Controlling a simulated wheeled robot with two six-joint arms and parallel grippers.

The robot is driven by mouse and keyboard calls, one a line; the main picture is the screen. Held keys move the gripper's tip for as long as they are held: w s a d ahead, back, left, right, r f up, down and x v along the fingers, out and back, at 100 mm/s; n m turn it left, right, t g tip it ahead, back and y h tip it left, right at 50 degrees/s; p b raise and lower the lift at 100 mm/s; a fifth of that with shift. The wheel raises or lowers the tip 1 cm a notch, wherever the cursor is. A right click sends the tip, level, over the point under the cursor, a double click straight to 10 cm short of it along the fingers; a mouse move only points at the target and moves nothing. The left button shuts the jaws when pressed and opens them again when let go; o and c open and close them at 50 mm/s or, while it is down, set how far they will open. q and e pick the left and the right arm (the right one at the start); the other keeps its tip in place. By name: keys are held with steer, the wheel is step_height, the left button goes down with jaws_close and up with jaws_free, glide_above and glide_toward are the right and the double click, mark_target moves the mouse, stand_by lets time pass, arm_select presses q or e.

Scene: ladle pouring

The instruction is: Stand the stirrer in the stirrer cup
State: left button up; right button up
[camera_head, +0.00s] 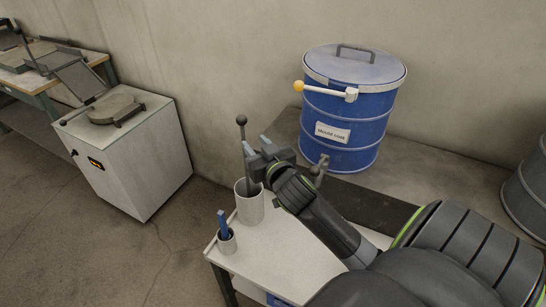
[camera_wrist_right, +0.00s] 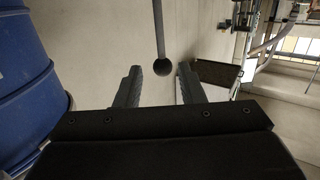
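The stirrer (camera_head: 242,135) is a thin dark rod with a ball on its upper end. It stands nearly upright, leaning slightly, with its lower part inside the white stirrer cup (camera_head: 249,211) on the white cart top. The cup hides its lower end. My right gripper (camera_head: 256,145) is above the cup beside the rod, its fingers apart. In the right wrist view the stirrer's ball (camera_wrist_right: 163,67) shows beyond and between the open fingertips (camera_wrist_right: 160,78), with clear space on both sides. My left gripper is not in view.
A smaller cup (camera_head: 227,246) holding a blue object stands at the cart's front left. A blue lidded drum (camera_head: 345,111) with a yellow-knobbed lever stands behind on a grey bench. A white cabinet (camera_head: 135,155) is at left. Open floor lies between cabinet and cart.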

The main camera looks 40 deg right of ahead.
steer(key=b+v, duration=0.1)
steer(key=v, duration=0.8)
stand_by(0.6)
